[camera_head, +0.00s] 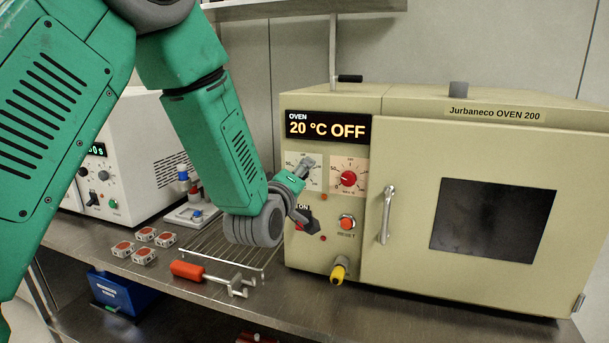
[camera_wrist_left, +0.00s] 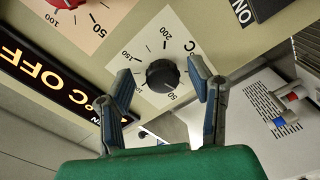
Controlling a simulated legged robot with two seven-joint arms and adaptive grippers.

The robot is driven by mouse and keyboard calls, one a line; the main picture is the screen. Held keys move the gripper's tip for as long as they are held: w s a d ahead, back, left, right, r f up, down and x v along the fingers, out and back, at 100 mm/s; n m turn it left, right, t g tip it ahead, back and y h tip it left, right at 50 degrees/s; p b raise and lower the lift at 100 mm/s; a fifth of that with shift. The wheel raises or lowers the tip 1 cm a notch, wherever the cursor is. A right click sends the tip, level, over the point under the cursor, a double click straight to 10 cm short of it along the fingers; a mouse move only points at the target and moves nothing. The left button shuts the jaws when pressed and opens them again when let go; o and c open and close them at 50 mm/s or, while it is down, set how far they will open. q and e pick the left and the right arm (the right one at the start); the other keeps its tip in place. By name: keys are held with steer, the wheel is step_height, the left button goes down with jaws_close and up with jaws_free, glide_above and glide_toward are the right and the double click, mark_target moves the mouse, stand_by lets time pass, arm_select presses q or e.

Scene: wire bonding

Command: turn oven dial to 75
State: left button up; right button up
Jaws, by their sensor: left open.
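The beige oven (camera_head: 400,250) has a lit display (camera_head: 328,126) reading 20 °C OFF. Its black temperature dial (camera_wrist_left: 162,76) sits on a pale scale panel (camera_wrist_left: 150,45) marked °C, with 50, 150 and 200 legible; the pointer setting is unclear. In the head view my gripper mostly hides this dial. My left gripper (camera_head: 304,190) is at the oven's control panel. In the wrist view my left gripper (camera_wrist_left: 160,72) is open, one finger on each side of the dial, with visible gaps. My right gripper is in neither view.
A red dial (camera_head: 348,178) is right of the temperature dial. Below are a black ON switch (camera_head: 308,219), a red reset button (camera_head: 347,222) and a yellow knob (camera_head: 338,273). A wire rack (camera_head: 215,247) and red-handled tool (camera_head: 190,271) lie on the bench.

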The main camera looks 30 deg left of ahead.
arm_select(q)
steer(key=shift+a+f, duration=0.1)
steer(key=shift+a, duration=0.15)
steer(key=shift+c, duration=0.5)
steer(key=shift+a, duration=0.2)
jaws_close()
steer(key=shift+d+f, duration=0.15)
steer(key=shift+d, duration=0.15)
steer(key=shift+s+m, duration=0.1)
steer(key=shift+m, duration=0.2)
steer(key=shift+f+m+p, duration=0.2)
steer(key=shift+m+p, duration=0.3)
steer(key=shift+m, duration=6.1)
